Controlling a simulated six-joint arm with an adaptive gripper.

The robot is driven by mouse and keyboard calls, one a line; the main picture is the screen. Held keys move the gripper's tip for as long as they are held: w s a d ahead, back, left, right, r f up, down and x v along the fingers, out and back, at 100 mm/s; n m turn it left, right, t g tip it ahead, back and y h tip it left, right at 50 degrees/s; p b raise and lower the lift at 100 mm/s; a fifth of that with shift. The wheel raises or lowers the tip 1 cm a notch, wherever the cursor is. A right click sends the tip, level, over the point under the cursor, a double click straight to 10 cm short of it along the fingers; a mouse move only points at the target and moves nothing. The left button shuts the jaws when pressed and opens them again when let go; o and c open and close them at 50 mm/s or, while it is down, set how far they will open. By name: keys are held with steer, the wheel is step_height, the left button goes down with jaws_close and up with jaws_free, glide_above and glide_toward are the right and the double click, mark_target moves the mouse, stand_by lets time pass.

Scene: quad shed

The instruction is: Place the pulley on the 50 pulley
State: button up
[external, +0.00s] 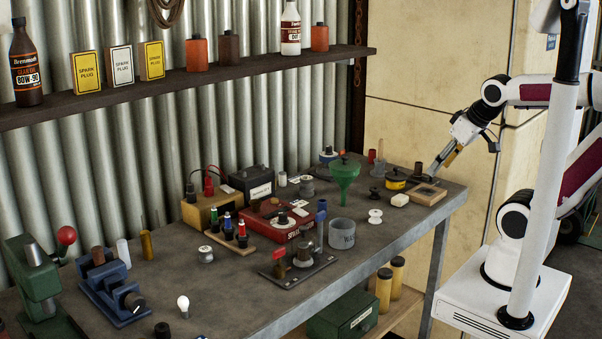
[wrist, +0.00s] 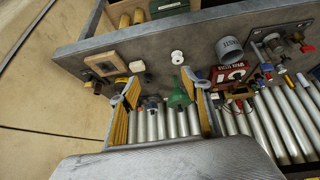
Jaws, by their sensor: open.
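A small white spool-shaped pulley (external: 375,216) stands on the bench near its front edge; it also shows in the wrist view (wrist: 177,57), ahead of my fingertips. Grey spool-like pieces stand farther left, one near the green funnel (external: 307,186) and one at the front (external: 205,254). I cannot read a 50 on any of them, so I cannot tell which is the 50 pulley. My gripper (external: 432,174) is at the bench's right end, above and beside the wooden frame. In the wrist view its fingers (wrist: 160,82) are wide apart with nothing held between them.
The wooden frame (external: 441,188), a white block (external: 399,200) and a yellow-and-black tin (external: 396,180) are near my gripper. The green funnel (external: 344,172) stands tall behind the white pulley. A grey waste cup (external: 342,234) is to its left. The front right bench edge is bare.

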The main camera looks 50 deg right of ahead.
steer(key=s+a, duration=0.1)
steer(key=s+f, duration=0.1)
steer(key=s, duration=0.1)
steer(key=shift+a+f+g+y, duration=0.2)
steer(key=shift+a+g+y, duration=0.1)
steer(key=shift+a+g, duration=0.1)
